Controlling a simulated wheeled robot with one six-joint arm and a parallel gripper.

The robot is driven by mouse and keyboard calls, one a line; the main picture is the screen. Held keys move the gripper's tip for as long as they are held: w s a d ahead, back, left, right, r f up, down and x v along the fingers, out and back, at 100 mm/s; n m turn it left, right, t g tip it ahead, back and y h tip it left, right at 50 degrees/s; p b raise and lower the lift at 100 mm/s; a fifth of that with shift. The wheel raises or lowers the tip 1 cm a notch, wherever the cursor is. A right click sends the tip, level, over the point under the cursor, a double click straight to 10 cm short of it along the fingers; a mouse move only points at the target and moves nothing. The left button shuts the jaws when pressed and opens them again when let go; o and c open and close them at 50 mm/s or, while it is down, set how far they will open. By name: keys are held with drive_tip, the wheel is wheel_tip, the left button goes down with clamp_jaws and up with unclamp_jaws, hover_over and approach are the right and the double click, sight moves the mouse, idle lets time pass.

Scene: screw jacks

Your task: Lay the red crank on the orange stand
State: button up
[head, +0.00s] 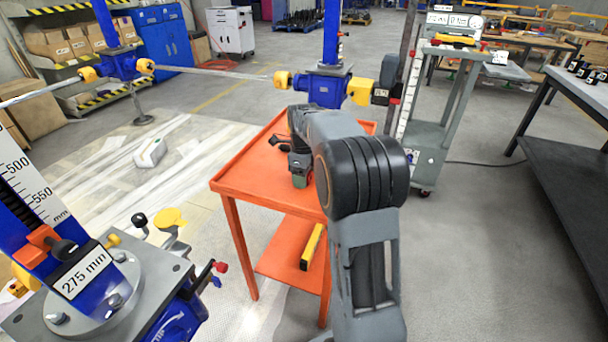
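The orange stand (243,172) is a table with a raised rim and a lower shelf, in the middle of the head view. My gripper (299,180) is over the stand's top, at the end of my folded arm. My wrist and arm hide its fingers, so I cannot tell whether it is open or holds anything. A small red knob on a dark bar (220,267) shows at the right side of the blue screw jack at lower left; it may be the red crank, but its full shape is not clear. No red crank is visible on the stand's top.
A small black object (279,140) shows at the stand's top beside my wrist. A yellow level (312,247) lies on the lower shelf. The near blue jack (85,270) stands lower left. A grey trolley (440,135) and dark workbench (570,130) stand right. The left part of the stand's top is bare.

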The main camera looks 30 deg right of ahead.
drive_tip(key=shift+o, duration=0.5)
drive_tip(key=shift+f, duration=0.1)
wheel_tip(320, 180, up, 14)
drive_tip(key=p, duration=0.4)
wheel_tip(320, 180, down, 4)
drive_tip(key=n, duration=0.7)
drive_tip(key=shift+a+r+n, duration=0.1)
drive_tip(key=shift+r+n, duration=0.15)
drive_tip(key=shift+n, duration=0.15)
drive_tip(key=s+a+r+n+t+p, duration=0.2)
drive_tip(key=s+a+r+n+p, duration=0.4)
drive_tip(key=s+n+p, duration=0.3)
drive_tip(key=s+a+r+n+t+p, duration=0.1)
drive_tip(key=s+a+r+n+p, duration=0.5)
drive_tip(key=s+n+p, duration=0.4)
drive_tip(key=shift+s+r+n+t, duration=0.4)
drive_tip(key=shift+s+r, duration=0.45)
drive_tip(key=shift+s, duration=0.35)
